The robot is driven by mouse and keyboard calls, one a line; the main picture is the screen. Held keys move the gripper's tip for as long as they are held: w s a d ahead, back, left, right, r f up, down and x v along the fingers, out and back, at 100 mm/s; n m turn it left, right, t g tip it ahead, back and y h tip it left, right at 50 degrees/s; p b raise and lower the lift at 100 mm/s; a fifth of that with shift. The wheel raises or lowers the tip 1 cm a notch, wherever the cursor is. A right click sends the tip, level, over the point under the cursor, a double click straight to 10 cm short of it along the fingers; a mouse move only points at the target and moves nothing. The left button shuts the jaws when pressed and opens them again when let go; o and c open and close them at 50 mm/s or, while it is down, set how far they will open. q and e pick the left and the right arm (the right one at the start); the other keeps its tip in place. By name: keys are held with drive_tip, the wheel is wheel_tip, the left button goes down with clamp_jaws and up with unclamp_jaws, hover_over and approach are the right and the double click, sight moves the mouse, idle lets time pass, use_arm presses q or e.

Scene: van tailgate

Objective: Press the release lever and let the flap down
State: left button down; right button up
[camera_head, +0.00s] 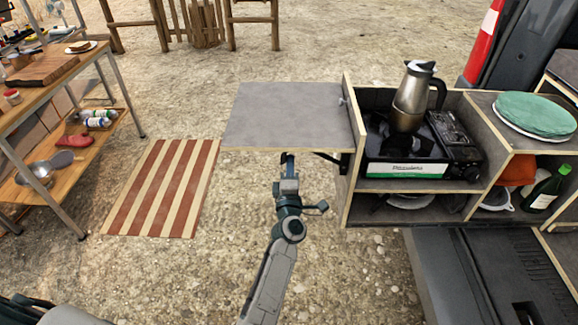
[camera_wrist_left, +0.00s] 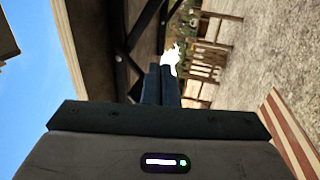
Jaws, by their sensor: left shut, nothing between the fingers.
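The flap (camera_head: 290,115) is a grey panel standing out level from the left side of the cabinet (camera_head: 347,190). A dark bracket (camera_head: 328,157) shows under its near right corner; I cannot make out which part is the release lever. My left gripper (camera_head: 288,158) is shut and empty, at the flap's near edge, its tips partly under it. In the left wrist view the shut fingers (camera_wrist_left: 160,85) point along the flap's underside (camera_wrist_left: 95,45), with dark bracket bars (camera_wrist_left: 148,30) ahead. Whether they touch is unclear. My right gripper is out of view.
A stove (camera_head: 405,160) with a metal coffee pot (camera_head: 411,95) sits in the cabinet, right of the flap. A striped mat (camera_head: 163,188) lies on the gravel at left. A wooden table (camera_head: 50,78) stands further left. The ground below the flap looks clear except my arm.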

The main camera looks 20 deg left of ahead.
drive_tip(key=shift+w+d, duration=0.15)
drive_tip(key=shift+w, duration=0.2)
